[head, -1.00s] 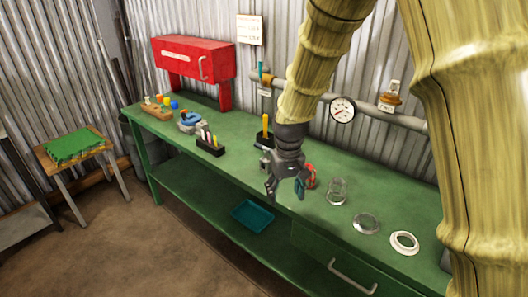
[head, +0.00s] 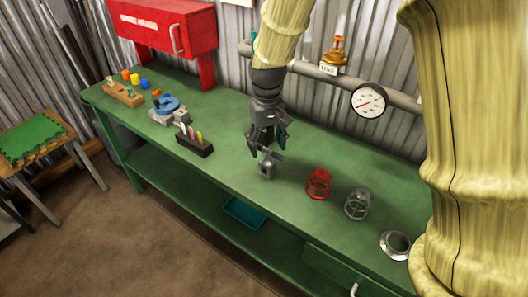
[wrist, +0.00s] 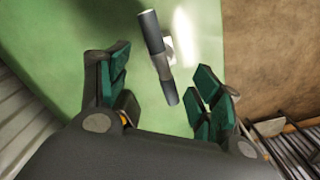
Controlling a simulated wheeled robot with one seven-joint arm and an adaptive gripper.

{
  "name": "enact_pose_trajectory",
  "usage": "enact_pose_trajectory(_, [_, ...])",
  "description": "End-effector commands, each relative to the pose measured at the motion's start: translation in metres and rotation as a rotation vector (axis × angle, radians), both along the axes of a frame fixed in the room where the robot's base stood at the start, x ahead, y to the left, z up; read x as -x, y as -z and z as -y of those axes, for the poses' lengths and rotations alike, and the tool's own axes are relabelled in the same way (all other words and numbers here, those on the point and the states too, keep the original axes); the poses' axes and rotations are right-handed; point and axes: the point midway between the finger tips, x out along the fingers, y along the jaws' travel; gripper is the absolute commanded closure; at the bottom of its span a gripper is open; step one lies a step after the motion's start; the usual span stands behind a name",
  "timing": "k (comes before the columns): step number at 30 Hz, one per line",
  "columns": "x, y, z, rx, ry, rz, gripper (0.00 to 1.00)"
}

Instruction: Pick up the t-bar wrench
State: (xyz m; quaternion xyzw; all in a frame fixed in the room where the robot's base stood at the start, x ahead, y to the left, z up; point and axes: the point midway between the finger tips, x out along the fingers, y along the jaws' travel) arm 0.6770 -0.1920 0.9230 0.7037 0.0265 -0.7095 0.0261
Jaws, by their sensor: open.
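The t-bar wrench (head: 272,154) is a grey tool with a dark crossbar, standing on the green workbench near its front edge. In the wrist view its crossbar (wrist: 155,45) runs from the top middle down between the fingers, with a pale piece beneath it. My gripper (head: 266,142) is right above the wrench in the head view, pointing down. In the wrist view my gripper (wrist: 163,82) is open, with one green-padded finger on each side of the bar's lower end and a gap to both. The lower part of the wrench is mostly hidden in the wrist view.
On the green bench (head: 230,170), a black holder with pens (head: 195,146) and a blue vice (head: 166,106) stand left. A red cage (head: 318,184), a clear cage (head: 357,204) and a metal ring (head: 396,245) stand right. A pipe with a gauge (head: 369,100) runs behind.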

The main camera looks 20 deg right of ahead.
Motion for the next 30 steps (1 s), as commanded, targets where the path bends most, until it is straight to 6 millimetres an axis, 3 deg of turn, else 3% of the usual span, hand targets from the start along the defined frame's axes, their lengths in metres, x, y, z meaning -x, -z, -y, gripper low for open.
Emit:
enact_pose_trajectory(6, [-0.006, 0.031, 0.0, 0.001, -0.001, -0.008, 0.35])
enact_pose_trajectory(14, [-0.011, 0.048, 0.001, 0.0, 0.001, -0.015, 0.35])
enact_pose_trajectory(24, [-0.009, 0.087, 0.002, 0.0, 0.001, -0.015, 0.35])
enact_pose_trajectory(30, [-0.009, 0.094, 0.002, 0.0, 0.001, -0.013, 0.35])
